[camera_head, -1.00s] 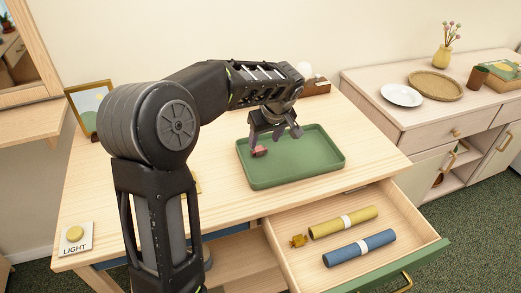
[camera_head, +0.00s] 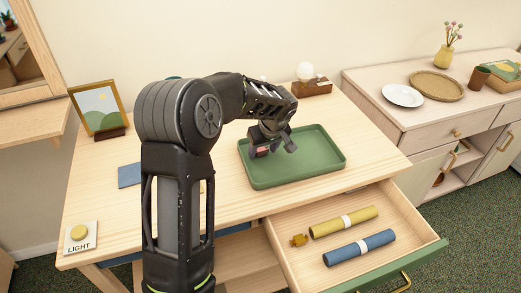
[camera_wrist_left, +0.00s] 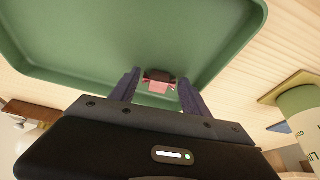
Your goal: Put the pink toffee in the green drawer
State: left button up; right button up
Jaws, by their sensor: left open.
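The pink toffee (camera_head: 262,150) lies in the green tray (camera_head: 325,173) on the desk, partly hidden by my left gripper. My left gripper (camera_head: 271,151) is open and low over the tray. In the left wrist view, the toffee (camera_wrist_left: 158,87) shows between the two open fingers of the left gripper (camera_wrist_left: 159,82), with a dark brown part behind its pink part. I cannot tell whether a finger touches it. The green-fronted drawer (camera_head: 405,268) is pulled open at the desk's right front. My right gripper is out of view.
The drawer holds a yellow roll (camera_head: 344,222), a blue roll (camera_head: 360,247) and a small mustard-yellow wrapped piece (camera_head: 299,240); its left and back parts have bare floor.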

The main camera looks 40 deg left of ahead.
pick_arm(q)
jog(key=shift+c, duration=0.5)
grip_shut()
dwell(0.5)
